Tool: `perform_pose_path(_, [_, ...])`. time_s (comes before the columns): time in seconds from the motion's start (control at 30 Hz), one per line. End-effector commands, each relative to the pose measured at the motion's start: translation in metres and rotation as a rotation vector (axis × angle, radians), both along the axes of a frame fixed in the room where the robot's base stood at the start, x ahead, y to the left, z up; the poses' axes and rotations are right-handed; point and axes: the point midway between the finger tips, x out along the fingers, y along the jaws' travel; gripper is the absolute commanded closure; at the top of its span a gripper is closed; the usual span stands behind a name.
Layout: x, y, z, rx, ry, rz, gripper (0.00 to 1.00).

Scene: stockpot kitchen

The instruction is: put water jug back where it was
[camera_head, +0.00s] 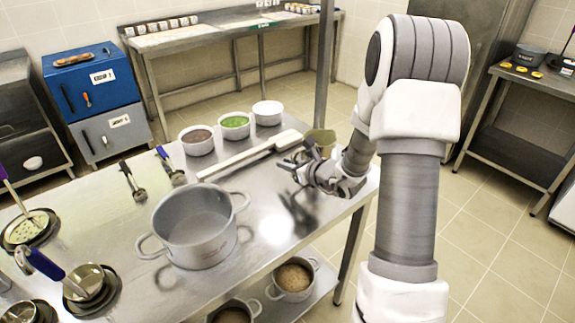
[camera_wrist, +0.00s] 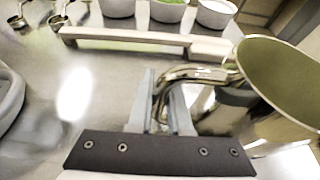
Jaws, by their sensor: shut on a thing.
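The water jug (camera_head: 322,138) is metal with an olive-coloured inside, near the right end of the steel table (camera_head: 270,195) in the head view. In the wrist view the jug (camera_wrist: 285,75) fills the right side, its mouth facing the camera and its curved metal handle (camera_wrist: 195,73) reaching left. My gripper (camera_head: 300,166) is shut on this handle; its fingers (camera_wrist: 163,98) lie on both sides of it in the wrist view. My wrist partly covers the jug in the head view. I cannot tell whether its base touches the table.
A large pot (camera_head: 195,228) stands on the table left of my gripper. A long pale utensil (camera_head: 250,155) lies behind the gripper. Three bowls with red-brown (camera_head: 197,139), green (camera_head: 235,124) and white (camera_head: 268,111) contents stand farther back. Ladles and spoons lie left. Bare steel lies between pot and gripper.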

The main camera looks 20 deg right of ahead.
Motion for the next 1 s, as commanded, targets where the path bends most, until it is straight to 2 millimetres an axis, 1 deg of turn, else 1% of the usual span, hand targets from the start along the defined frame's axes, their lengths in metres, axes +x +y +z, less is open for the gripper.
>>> perform_pose_path(0.2, [0.001,0.0,0.002,-0.002,-0.005,0.0,1.0])
perform_pose_path(0.33, [0.001,0.0,-0.003,-0.002,-0.005,0.0,1.0])
perform_pose_path(0.37, [0.0,0.0,-0.003,-0.001,-0.003,0.0,0.81])
perform_pose_path(0.5, [0.0,0.0,-0.002,-0.001,-0.002,0.0,0.56])
perform_pose_path(0.53, [0.0,0.0,-0.002,-0.001,-0.002,0.0,0.53])
perform_pose_path(0.8, [0.0,0.0,-0.001,-0.001,-0.002,0.0,0.53])
perform_pose_path(0.93, [0.0,-0.001,0.004,-0.001,-0.002,0.0,0.53])
perform_pose_path(1.0, [-0.01,-0.005,0.007,-0.002,-0.003,-0.003,0.53])
